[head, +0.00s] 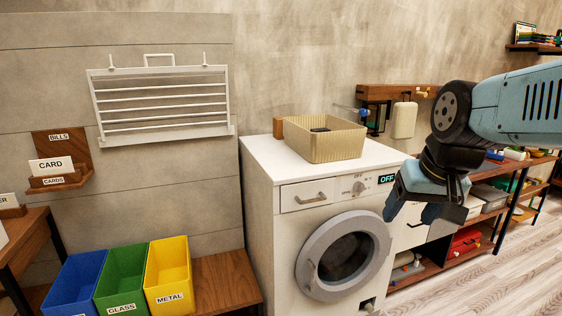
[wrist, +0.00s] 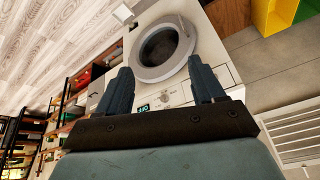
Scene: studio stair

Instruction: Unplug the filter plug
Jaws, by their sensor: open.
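The white washing machine (head: 270,230) stands in the middle of the head view, its round door (head: 345,256) closed. At its lower right front corner is a small dark recess with a pale part (head: 370,305), cut by the picture's bottom edge; I cannot tell whether this is the filter plug. In the wrist view the machine (wrist: 203,68) appears upside down, with a small pale round part (wrist: 122,13) near its low corner. My gripper (head: 422,211) is open and empty, in front of the machine's right side, well above that corner. Its two fingers (wrist: 159,84) are spread apart.
A beige basket (head: 325,146) sits on the machine. Blue, green and yellow bins (head: 168,274) stand to the left. Shelves (head: 485,215) with boxes run along the right wall. The wooden floor (head: 520,270) at the lower right is clear.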

